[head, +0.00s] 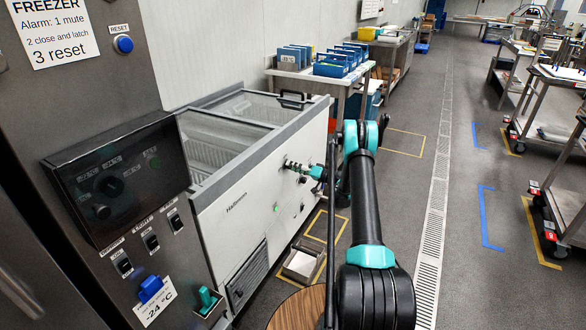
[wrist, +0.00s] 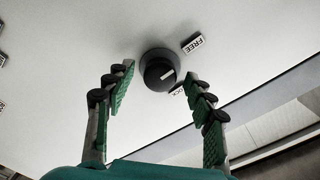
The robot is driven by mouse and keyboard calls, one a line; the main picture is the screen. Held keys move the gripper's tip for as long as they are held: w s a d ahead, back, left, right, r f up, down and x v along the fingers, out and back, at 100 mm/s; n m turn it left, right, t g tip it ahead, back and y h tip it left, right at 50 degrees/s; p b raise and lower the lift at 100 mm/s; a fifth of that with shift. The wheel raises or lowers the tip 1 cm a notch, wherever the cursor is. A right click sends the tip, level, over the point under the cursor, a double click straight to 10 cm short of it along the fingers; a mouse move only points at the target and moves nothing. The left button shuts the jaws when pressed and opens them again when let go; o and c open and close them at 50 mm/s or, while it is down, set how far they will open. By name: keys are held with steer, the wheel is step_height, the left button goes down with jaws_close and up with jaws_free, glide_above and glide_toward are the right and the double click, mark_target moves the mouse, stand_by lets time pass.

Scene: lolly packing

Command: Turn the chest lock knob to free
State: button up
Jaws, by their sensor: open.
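The chest freezer (head: 231,211) stands left of centre in the head view, its white front facing my arm. In the wrist view its lock knob (wrist: 153,64) is a round dark dial with a white pointer mark, on the white panel. A FREE label (wrist: 193,43) is up and right of it; a partly hidden label ending in "CK" (wrist: 178,90) is at its lower right. The mark points rightward, between the labels as far as I can tell. My gripper (wrist: 159,77) is open, fingers either side of the knob and seemingly not touching it. In the head view my gripper (head: 289,165) is at the freezer front.
A dark control panel (head: 118,178) with switches is at the near left. A bin (head: 301,264) sits on the floor by the freezer. A table with blue boxes (head: 335,68) stands behind. Carts (head: 567,190) line the right; the aisle between is clear.

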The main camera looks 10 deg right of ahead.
steer(key=v, duration=1.1)
steer(key=shift+d, duration=0.2)
steer(key=shift+s, duration=0.1)
steer(key=s+a+r+g+h, duration=0.3)
steer(key=s+a+r, duration=0.35)
steer(key=s, duration=0.25)
steer(key=s+a+r+g+h, duration=0.2)
steer(key=s+a+r+h, duration=0.25)
steer(key=s+r, duration=0.35)
steer(key=s+d+h, duration=0.2)
steer(key=s+h, duration=0.1)
steer(key=s, duration=1.2)
steer(key=s+d+f+g+h, duration=0.1)
steer(key=s+d+h, duration=0.2)
steer(key=s, duration=1.3)
steer(key=shift+s+f+m+h, duration=0.2)
steer(key=shift+m+h, duration=0.2)
steer(key=shift+h, duration=0.15)
steer(key=shift+a, duration=0.1)
steer(key=shift+c, duration=0.2)
